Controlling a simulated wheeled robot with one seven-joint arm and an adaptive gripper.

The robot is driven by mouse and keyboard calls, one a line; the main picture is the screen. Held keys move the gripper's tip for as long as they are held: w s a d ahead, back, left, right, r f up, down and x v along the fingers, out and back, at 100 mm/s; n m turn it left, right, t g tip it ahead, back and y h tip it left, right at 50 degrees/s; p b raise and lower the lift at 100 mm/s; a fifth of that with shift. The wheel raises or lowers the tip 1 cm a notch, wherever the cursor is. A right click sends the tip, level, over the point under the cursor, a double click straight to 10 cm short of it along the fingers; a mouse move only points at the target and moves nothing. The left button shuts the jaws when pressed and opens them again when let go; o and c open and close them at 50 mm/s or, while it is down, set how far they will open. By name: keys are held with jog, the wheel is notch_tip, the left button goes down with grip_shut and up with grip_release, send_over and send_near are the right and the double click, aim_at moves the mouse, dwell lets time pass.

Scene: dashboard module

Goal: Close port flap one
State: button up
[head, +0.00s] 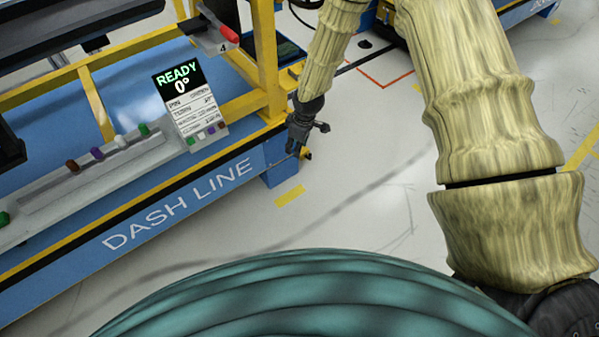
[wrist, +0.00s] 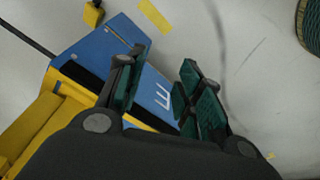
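I cannot make out port flap one in either view. My gripper (head: 298,148) hangs beside the right end of the blue bench in the head view, pointing down. In the wrist view my gripper (wrist: 158,76) has its two green-padded fingers apart, with nothing between them. Past the fingers, the wrist view shows the blue bench side (wrist: 150,92) and grey floor. No dashboard port shows near the fingertips.
The blue bench (head: 180,213) marked DASH LINE fills the left, with yellow framing (head: 265,55). On it are a READY 0° display panel (head: 183,100), a grey strip with several coloured knobs (head: 85,180), and a red-ended part (head: 228,33) by a 4. Floor right of the bench is largely clear.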

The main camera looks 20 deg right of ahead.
jog(key=s+f+m+b, duration=0.1)
jog(key=s+f+b, duration=0.1)
jog(key=s+f, duration=0.4)
jog(key=shift+s+a+m, duration=0.2)
jog(key=shift+a+m, duration=0.1)
jog(key=shift+a, duration=0.15)
jog(key=shift+f, duration=0.1)
